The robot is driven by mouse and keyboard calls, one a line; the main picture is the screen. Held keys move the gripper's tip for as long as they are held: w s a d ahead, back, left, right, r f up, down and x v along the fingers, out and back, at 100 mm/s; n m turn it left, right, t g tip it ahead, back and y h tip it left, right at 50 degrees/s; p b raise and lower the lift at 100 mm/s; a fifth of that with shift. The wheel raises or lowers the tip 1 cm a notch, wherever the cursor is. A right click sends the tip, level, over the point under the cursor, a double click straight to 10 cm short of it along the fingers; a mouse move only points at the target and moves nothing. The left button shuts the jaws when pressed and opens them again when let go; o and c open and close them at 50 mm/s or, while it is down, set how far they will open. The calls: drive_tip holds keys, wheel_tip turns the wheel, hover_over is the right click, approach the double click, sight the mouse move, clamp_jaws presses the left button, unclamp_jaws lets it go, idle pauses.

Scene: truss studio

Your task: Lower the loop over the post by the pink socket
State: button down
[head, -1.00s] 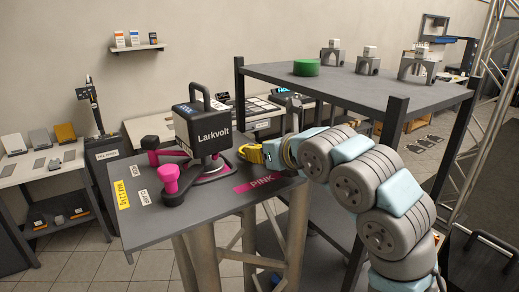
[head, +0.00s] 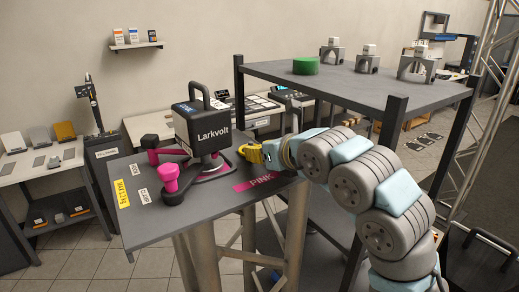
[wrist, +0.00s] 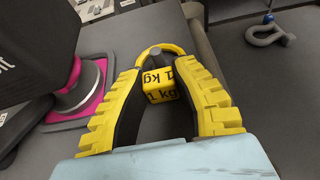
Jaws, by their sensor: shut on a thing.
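The yellow 1 kg weight (wrist: 160,88) sits between the fingers of my gripper (wrist: 157,105) in the wrist view, and they are shut on it. Its yellow loop (wrist: 178,47) extends beyond the block. A short dark grey post (wrist: 155,59) shows inside the loop's outline; I cannot tell how far down it the loop sits. The pink-ringed socket (wrist: 100,88) is left of my gripper, with a grey round part in it. In the head view my gripper (head: 252,152) is low over the table's right side, near the PINK label (head: 258,183); the post is hidden there.
A black Larkvolt box (head: 203,128) stands left of my gripper on the grey table (head: 200,222). Pink-and-black knobbed parts (head: 169,178) lie farther left. A raised dark shelf (head: 350,83) is behind my arm.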

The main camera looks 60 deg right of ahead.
drive_tip(key=c, duration=0.9)
unclamp_jaws()
drive_tip(key=shift+o, duration=0.2)
drive_tip(key=shift+v, duration=6)
drive_tip(key=shift+s, duration=0.15)
